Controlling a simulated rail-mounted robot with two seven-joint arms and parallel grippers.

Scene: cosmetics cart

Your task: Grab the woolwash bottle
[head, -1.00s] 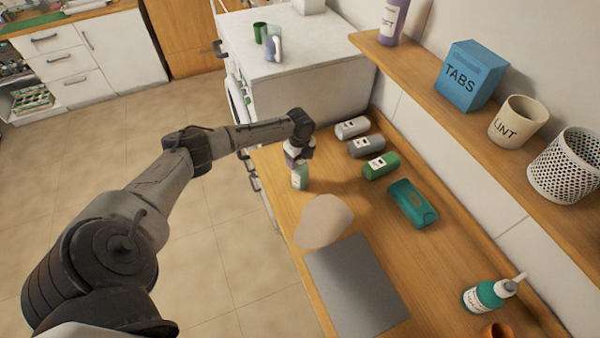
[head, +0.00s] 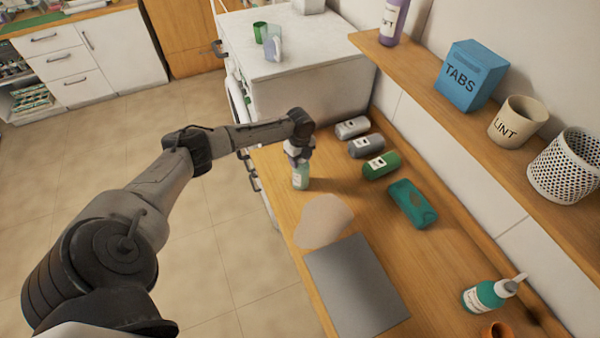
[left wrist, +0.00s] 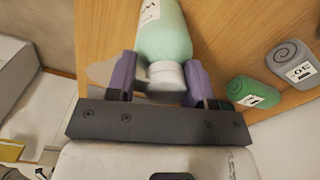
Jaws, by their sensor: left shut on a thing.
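A pale green bottle (head: 300,177) with a white label and white cap stands upright near the counter's front left edge. I take it for the woolwash bottle; its label is too small to read. My left gripper (head: 298,155) comes down on it from above. In the left wrist view the purple fingers of the gripper (left wrist: 162,80) are shut around the white cap of the bottle (left wrist: 163,35). I cannot tell whether the bottle's base touches the counter. My right gripper is not in view.
Rolled towels in grey and green (head: 381,165) lie behind the bottle. A shelf (head: 470,125) runs along the wall.

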